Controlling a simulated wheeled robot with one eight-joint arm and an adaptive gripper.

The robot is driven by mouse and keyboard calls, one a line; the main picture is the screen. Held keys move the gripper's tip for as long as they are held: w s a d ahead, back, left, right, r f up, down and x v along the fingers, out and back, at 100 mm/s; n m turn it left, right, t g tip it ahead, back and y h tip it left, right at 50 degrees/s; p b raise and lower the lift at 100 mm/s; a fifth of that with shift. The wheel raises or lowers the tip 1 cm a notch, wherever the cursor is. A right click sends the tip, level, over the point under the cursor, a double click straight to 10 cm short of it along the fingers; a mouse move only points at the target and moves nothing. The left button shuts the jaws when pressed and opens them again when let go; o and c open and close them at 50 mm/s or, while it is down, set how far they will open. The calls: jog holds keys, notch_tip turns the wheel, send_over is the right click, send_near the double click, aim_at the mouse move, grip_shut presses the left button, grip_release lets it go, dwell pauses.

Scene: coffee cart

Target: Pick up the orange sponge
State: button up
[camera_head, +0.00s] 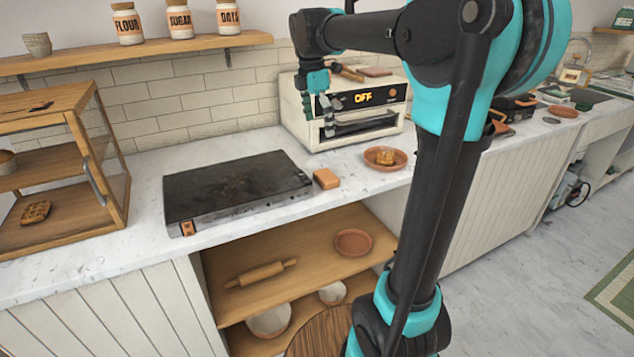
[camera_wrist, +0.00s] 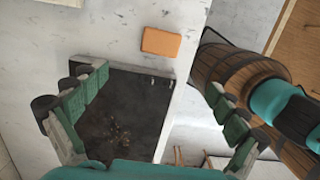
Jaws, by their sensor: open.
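The orange sponge (camera_head: 326,179) lies flat on the white marble counter (camera_head: 345,197), just right of the dark griddle's right end. In the wrist view the sponge (camera_wrist: 161,42) is at the upper middle, fully visible, just beyond the griddle's edge. My gripper (camera_head: 325,108) is raised above the counter, in front of the toaster oven in the head view. In the wrist view its green-padded fingers (camera_wrist: 157,85) are spread wide with nothing between them. The sponge is beyond the fingertips and apart from them.
The black griddle (camera_head: 235,188) fills the counter left of the sponge. The toaster oven (camera_head: 350,112) stands behind, and a terracotta plate with food (camera_head: 384,163) sits to the right. A glass-fronted wooden cabinet (camera_head: 60,165) is at far left. A wooden barrel (camera_wrist: 240,82) stands beside the counter.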

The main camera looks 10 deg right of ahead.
aim_at(326, 175)
jog(key=f, duration=0.5)
jog(key=d+f, duration=0.1)
jog(key=f, duration=0.5)
jog(key=d+f, duration=0.1)
jog(key=f, duration=0.4)
jog(key=shift+w+d+f, duration=0.1)
jog(key=shift+w+f, duration=0.15)
jog(key=shift+f, duration=0.15)
jog(key=shift+c, duration=0.6)
jog(key=c, duration=0.8)
